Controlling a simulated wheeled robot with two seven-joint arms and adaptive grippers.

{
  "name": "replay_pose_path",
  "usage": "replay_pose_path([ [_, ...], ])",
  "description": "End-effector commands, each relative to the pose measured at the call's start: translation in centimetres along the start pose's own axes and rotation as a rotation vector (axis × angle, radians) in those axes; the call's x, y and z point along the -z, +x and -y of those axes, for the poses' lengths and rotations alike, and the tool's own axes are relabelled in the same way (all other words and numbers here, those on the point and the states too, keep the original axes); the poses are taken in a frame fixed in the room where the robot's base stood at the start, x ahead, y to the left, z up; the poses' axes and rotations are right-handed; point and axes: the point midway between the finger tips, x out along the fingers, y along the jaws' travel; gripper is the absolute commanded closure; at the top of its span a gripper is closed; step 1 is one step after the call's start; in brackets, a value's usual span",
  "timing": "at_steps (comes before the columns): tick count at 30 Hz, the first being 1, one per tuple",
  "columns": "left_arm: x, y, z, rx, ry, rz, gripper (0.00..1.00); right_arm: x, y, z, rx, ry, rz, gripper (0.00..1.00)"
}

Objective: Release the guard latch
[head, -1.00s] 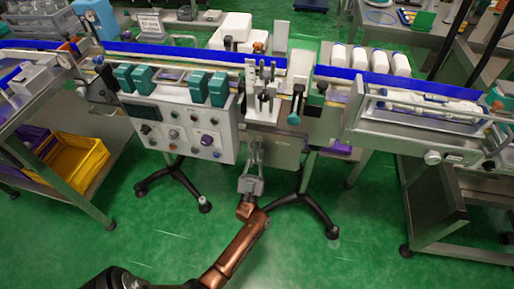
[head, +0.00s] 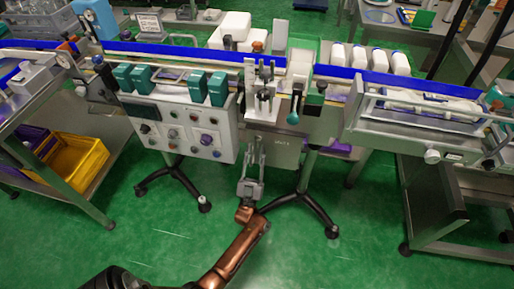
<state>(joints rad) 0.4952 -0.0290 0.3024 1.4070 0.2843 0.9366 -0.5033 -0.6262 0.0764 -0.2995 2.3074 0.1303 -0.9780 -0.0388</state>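A hanging lever with a teal knob (head: 293,117) is on the front of the machine, right of the metal clamp-like fixture (head: 263,85). I cannot tell whether this lever is the guard latch, and no other part is clearly a latch. My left gripper (head: 251,169) points up toward the machine, in front of the grey lower panel (head: 275,150). Its two fingers look apart with nothing between them. It is below the fixture and the lever, apart from the knob. My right gripper is not in view.
Black-footed stands (head: 315,205) rise from the green floor. A blue-railed conveyor (head: 180,52) runs along the machine. White bottles (head: 375,58) stand behind on the right. Open floor lies in front.

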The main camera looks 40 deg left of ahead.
Motion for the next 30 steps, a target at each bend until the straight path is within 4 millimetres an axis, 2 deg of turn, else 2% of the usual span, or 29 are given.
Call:
replay_pose_path([
  [3,-0.2,-2.7,0.0,0.000,-0.001,0.008,0.74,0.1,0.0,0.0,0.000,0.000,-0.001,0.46],
  [9,-0.2,-6.8,-0.1,-0.001,0.000,0.007,0.74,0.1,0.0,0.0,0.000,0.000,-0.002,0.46],
  [15,-0.2,-9.4,-0.1,-0.001,-0.001,0.005,0.74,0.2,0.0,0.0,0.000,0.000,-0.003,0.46],
  [20,-0.1,-10.2,-0.1,0.000,-0.001,0.003,0.74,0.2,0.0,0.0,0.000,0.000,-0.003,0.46],
  [30,-0.1,-10.2,-0.1,0.000,-0.001,0.003,0.74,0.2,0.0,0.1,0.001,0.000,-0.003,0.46],
])
